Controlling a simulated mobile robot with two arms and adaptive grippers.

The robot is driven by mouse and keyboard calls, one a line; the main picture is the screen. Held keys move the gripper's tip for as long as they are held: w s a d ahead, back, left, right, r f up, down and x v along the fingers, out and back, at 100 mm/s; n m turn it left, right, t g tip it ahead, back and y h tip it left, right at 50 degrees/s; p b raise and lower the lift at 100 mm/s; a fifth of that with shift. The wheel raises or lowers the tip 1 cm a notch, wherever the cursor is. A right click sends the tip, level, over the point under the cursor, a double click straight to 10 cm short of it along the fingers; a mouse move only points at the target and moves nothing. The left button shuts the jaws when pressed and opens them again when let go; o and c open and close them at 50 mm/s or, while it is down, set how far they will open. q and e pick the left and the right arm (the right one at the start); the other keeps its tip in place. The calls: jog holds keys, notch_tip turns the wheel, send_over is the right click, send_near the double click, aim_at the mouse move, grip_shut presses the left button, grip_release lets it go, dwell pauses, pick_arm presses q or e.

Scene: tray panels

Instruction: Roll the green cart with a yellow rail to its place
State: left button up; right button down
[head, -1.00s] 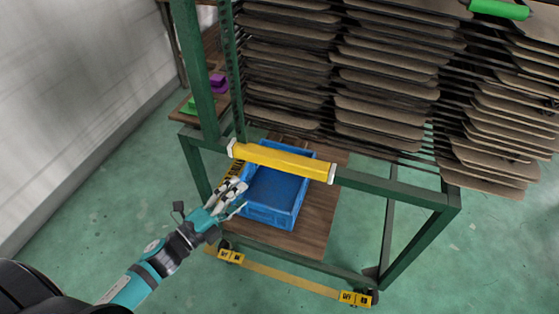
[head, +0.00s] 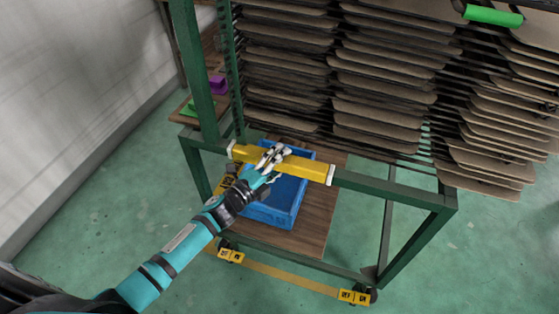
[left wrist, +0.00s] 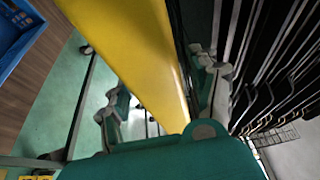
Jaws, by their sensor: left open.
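The green cart (head: 410,201) stands in front of me, with a yellow rail (head: 305,167) across its front. The rail also shows large in the left wrist view (left wrist: 145,50). My left gripper (head: 272,156) is at the rail, left of its middle. In the left wrist view the fingers of my left gripper (left wrist: 165,95) are open, one on each side of the rail; I cannot tell whether they touch it. My right gripper is not in view.
Stacked brown tray panels (head: 385,85) fill the cart's rack. A blue crate (head: 285,205) sits on its wooden lower shelf (head: 318,225). Yellow-marked floor tape (head: 290,278) runs below the cart's front. A pale wall (head: 75,90) stands at left. Green floor is open at right.

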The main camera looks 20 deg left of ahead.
pick_arm(q)
grip_shut()
dwell(0.4)
jog(key=shift+f, duration=0.1)
